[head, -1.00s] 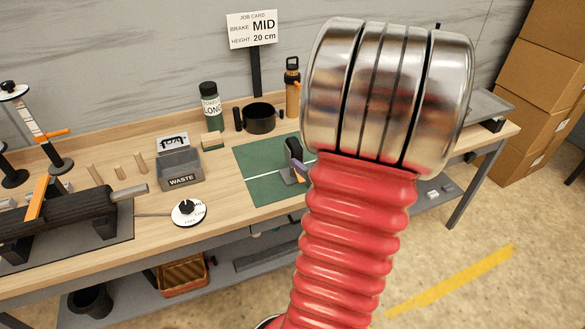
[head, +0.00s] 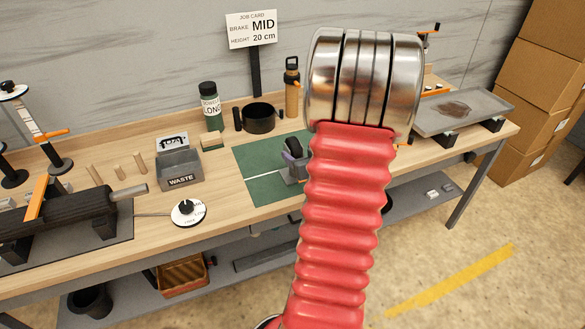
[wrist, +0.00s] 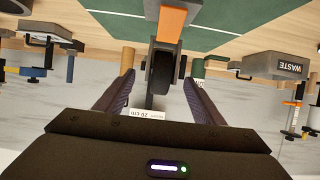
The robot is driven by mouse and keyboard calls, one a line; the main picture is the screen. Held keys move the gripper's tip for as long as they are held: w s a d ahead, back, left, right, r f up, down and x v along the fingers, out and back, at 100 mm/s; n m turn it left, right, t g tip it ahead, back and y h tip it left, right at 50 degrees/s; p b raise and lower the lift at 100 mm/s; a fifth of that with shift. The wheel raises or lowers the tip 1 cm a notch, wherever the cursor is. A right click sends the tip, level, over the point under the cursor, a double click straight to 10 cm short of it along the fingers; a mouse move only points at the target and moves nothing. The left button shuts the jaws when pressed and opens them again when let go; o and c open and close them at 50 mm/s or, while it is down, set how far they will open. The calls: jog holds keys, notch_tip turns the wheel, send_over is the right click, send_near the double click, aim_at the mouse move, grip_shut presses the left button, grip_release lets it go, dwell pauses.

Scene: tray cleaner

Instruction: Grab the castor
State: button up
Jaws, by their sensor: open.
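The castor (wrist: 161,76) has a dark wheel, a grey fork and an orange part. In the upside-down wrist view it shows at upper centre. In the head view the castor (head: 296,147) stands on the green mat, partly hidden by my red arm. My gripper (wrist: 159,80) is open, with one dark finger on each side of the wheel in the wrist view. Gaps show between the fingers and the wheel; I cannot tell how deep it sits between them. In the head view my arm hides most of the gripper.
A grey waste bin (head: 181,170) and a round white dial (head: 188,212) stand left of the mat (head: 262,189). A black pot (head: 258,118), a green bottle (head: 211,106) and an orange bottle (head: 292,88) stand behind. A grey tray (head: 462,110) is at the right.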

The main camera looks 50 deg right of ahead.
jog(key=shift+x, duration=2.6)
jog(key=shift+a, duration=0.15)
jog(key=shift+c, duration=0.2)
grip_shut()
jog(key=shift+w, duration=0.1)
